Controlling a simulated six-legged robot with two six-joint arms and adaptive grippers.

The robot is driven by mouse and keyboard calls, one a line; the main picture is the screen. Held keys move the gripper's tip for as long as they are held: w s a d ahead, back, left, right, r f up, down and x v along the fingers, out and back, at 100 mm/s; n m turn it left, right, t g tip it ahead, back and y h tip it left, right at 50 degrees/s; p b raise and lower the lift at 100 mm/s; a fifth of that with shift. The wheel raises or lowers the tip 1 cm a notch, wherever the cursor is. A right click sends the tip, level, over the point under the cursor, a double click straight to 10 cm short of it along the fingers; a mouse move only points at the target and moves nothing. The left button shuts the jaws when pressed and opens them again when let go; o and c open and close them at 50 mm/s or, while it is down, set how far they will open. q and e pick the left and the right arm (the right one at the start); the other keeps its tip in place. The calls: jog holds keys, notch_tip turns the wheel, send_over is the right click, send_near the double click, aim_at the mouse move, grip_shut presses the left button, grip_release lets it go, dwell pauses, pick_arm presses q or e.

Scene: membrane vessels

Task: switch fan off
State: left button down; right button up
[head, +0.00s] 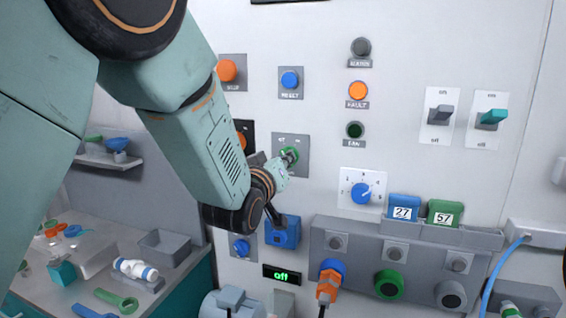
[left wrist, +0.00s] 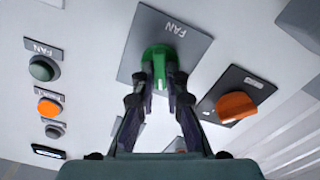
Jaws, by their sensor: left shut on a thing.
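The green fan knob (left wrist: 160,60) sits on a grey plate marked FAN (left wrist: 193,32) in the left wrist view. My left gripper (left wrist: 165,78) is shut on the knob, one finger on each side. In the head view the same plate (head: 302,142) is on the wall panel, and my left gripper (head: 289,157) reaches it from the left, hiding part of the knob. The knob's exact setting is hard to read. The fan lamp (head: 355,130) is dark green and looks unlit; it also shows in the left wrist view (left wrist: 42,68).
An orange knob (left wrist: 236,106) is close beside the fan plate. The blue reset button (head: 289,79) is above it, and a numbered dial (head: 361,194) is to the right. A small display (head: 281,275) reads "off". A cluttered bench (head: 110,240) stands at the lower left.

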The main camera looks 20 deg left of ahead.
pick_arm(q)
jog(key=shift+n, duration=0.6)
jog(key=c, duration=0.7)
grip_release()
jog(key=shift+w+f, duration=0.1)
jog(key=shift+w, duration=0.05)
jog(key=shift+c, duration=0.2)
jog(key=shift+s, duration=0.2)
jog(key=s, duration=1.1)
jog(key=shift+s+a, duration=0.2)
jog(key=shift+s, duration=0.15)
jog(key=shift+s, duration=0.1)
